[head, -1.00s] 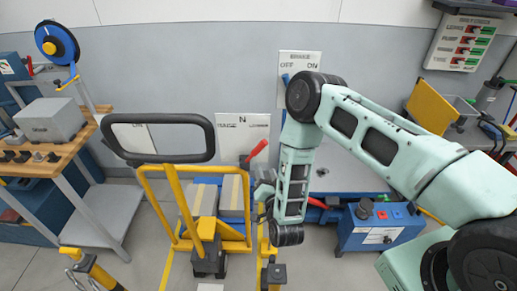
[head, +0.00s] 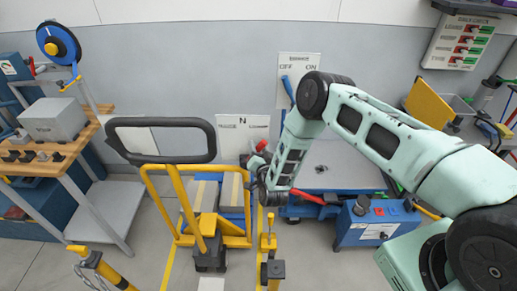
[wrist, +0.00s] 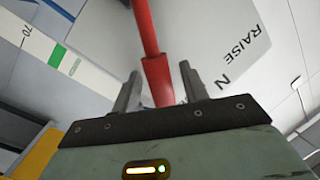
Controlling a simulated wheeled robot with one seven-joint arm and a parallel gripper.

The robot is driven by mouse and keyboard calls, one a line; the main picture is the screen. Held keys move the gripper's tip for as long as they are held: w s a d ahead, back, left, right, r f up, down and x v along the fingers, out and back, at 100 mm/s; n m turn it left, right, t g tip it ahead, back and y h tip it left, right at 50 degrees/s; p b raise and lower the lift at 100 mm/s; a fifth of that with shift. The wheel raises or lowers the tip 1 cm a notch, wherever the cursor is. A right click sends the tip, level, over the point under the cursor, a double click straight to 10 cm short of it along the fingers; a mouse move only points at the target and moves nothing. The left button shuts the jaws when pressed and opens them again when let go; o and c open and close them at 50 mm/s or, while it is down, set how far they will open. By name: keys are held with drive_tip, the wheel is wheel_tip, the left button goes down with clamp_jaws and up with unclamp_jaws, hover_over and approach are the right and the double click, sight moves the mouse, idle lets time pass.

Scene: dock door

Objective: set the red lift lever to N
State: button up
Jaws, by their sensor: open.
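The red lift lever shows in the wrist view (wrist: 158,75) running from the top edge down between my two fingers. My gripper (wrist: 160,88) is open, with a finger on either side of the lever; I cannot tell whether either touches it. In the head view, my gripper (head: 254,162) is at the lever's handle and hides most of it. The lever's white label plate (head: 242,124) on the wall shows N at top centre. The wrist view shows RAISE and N on this plate (wrist: 222,35). The lever's base is hidden.
A yellow trolley (head: 178,190) with a black handle stands in front of the plate. A wooden bench (head: 75,150) stands at left.

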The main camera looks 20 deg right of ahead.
clamp_jaws()
drive_tip(key=shift+a, duration=0.15)
drive_tip(key=shift+w+a+r+n+g+b, duration=0.15)
drive_tip(key=shift+a+r+n+b, duration=0.1)
drive_tip(key=shift+a+n+b, duration=0.25)
drive_tip(key=shift+w+a+r+n+g+b, duration=0.2)
drive_tip(key=shift+a+n, duration=0.1)
drive_tip(key=shift+n, duration=0.4)
drive_tip(key=shift+w+a+r+n+g+h+b, duration=0.15)
drive_tip(key=shift+a+n+g+b, duration=0.05)
drive_tip(key=shift+a+n+b, duration=0.4)
drive_tip(key=shift+w+a+r+n+g+h+b, duration=0.15)
drive_tip(key=shift+a+n+b, duration=0.3)
drive_tip(key=shift+n, duration=0.3)
drive_tip(key=shift+w+a+r+n+g+h+b, duration=0.1)
drive_tip(key=shift+w+a+n+g+b, duration=0.1)
drive_tip(key=shift+a+n+b, duration=0.35)
drive_tip(key=shift+a, duration=0.1)
unclamp_jaws()
